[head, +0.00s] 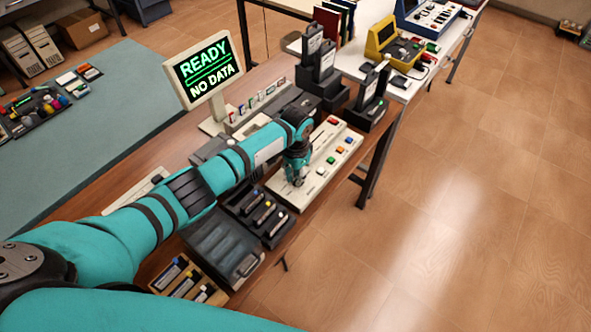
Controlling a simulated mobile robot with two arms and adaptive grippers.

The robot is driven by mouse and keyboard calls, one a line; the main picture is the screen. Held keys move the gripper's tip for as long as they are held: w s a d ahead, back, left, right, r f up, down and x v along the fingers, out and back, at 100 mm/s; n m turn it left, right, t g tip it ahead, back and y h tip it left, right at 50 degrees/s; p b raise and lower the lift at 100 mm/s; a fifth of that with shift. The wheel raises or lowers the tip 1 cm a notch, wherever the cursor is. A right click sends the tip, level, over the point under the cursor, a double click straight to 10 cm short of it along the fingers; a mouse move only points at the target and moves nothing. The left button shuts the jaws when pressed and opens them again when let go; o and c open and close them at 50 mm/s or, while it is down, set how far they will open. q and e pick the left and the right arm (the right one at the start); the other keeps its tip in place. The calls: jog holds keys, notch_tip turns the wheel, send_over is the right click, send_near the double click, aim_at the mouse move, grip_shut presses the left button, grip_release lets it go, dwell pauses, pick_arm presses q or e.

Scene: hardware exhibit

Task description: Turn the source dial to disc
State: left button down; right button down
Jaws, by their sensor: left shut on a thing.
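A pale control panel (325,143) lies on the wooden bench, with several coloured buttons along its right side. My left gripper (297,178) points down at the near left part of this panel. It is shut on a small part there, which I take to be the source dial; the fingers and wrist hide the dial, so its setting cannot be read. A monitor (207,70) behind the panel shows "READY" and "NO DATA" in green. My right gripper is out of view.
Black trays with cartridges (256,213) and a wooden box of cartridges (185,280) sit nearer on the bench (140,180). Dark upright devices (318,75) stand beyond the panel. A white table with a yellow device (392,43) is farther back. The floor at right is clear.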

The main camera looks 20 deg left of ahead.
pick_arm(q)
jog(key=n+p, duration=0.1)
jog(key=n, duration=0.2)
jog(key=shift+d+r+p, duration=0.15)
jog(key=shift+r+p, duration=0.05)
jog(key=shift+p, duration=0.2)
jog(key=shift+f+n+p, duration=0.1)
jog(key=shift+n+p, duration=0.25)
jog(key=shift+n, duration=0.45)
jog(key=c, duration=1.3)
grip_release()
notch_tip(320, 180, up, 12)
